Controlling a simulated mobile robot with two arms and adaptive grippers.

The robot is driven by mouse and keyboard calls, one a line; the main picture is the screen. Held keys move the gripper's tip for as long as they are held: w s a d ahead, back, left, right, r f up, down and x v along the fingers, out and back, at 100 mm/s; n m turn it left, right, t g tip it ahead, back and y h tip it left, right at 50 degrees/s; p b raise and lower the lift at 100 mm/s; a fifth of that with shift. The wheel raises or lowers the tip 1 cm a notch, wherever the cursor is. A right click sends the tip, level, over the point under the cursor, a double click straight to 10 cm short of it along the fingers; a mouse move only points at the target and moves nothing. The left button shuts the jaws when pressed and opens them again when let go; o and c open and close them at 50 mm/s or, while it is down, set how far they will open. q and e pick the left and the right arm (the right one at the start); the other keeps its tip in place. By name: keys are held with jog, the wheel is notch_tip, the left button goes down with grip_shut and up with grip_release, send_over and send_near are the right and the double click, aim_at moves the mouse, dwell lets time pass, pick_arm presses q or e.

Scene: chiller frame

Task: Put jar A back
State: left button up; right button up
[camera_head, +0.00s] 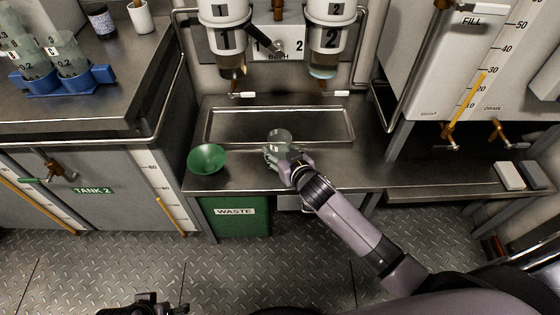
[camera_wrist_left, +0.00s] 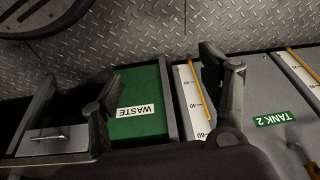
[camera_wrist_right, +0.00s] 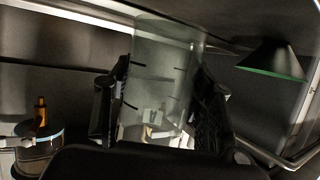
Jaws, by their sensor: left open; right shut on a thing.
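My right gripper (camera_head: 278,156) is shut on a clear glass jar (camera_head: 280,136) just above the bench, in front of the shallow tray. In the right wrist view the jar (camera_wrist_right: 162,70) stands between the fingers (camera_wrist_right: 160,105), with dark marks on its wall. I cannot read a letter on it, so I cannot tell whether it is jar A. A blue rack (camera_head: 45,86) on the left counter holds several similar jars marked 0.2. My left gripper (camera_head: 148,302) is open and empty, low over the floor; its spread fingers show in the left wrist view (camera_wrist_left: 165,95).
A green funnel-like bowl (camera_head: 207,158) sits on the bench left of the held jar. The tray (camera_head: 230,127) lies beneath dispensers 1 (camera_head: 225,40) and 2 (camera_head: 327,40). A green waste bin (camera_head: 236,218) stands below. Tank 2 (camera_head: 95,188) stands under the left counter.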

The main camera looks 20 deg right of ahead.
notch_tip(320, 180, down, 3)
jog(key=shift+f+b, duration=0.15)
jog(key=shift+b, duration=0.45)
pick_arm(q)
jog(key=v, duration=0.5)
jog(key=shift+a, duration=0.1)
pick_arm(e)
jog(key=shift+f, duration=0.15)
pick_arm(q)
jog(key=shift+f, duration=0.1)
pick_arm(e)
jog(key=shift+f, duration=0.2)
jog(key=o, duration=1.3)
jog(key=shift+r, duration=0.1)
